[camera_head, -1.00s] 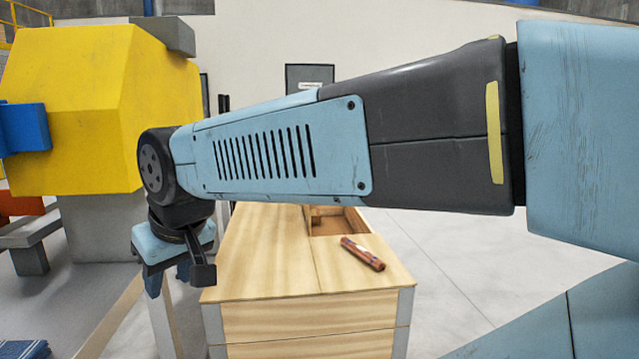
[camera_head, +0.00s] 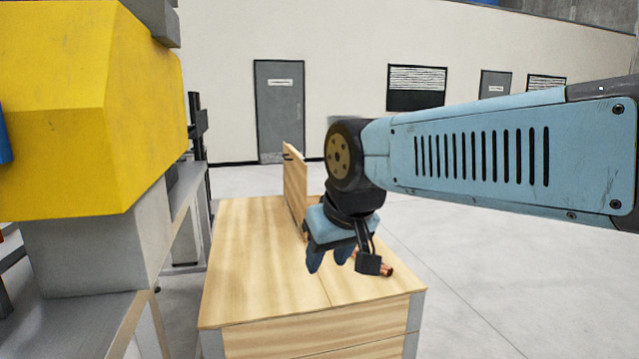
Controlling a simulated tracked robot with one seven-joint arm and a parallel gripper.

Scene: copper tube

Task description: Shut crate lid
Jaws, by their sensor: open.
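The pale wooden crate (camera_head: 255,265) stands in the middle of the view, with metal strips at its front corners. Its wooden lid (camera_head: 294,185) stands upright on the top, seen nearly edge-on, with a small dark handle near its upper edge. My gripper (camera_head: 328,262) is open and empty, pointing down over the crate's top, to the right of the lid and nearer to me. A copper tube (camera_head: 388,270) lies on the crate top, mostly hidden behind my gripper. The crate's opening is hidden behind my wrist and gripper.
A big yellow machine (camera_head: 80,110) on a grey base stands close on the left. Grey floor (camera_head: 490,270) is clear to the right of the crate. A grey door (camera_head: 279,105) is in the far wall.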

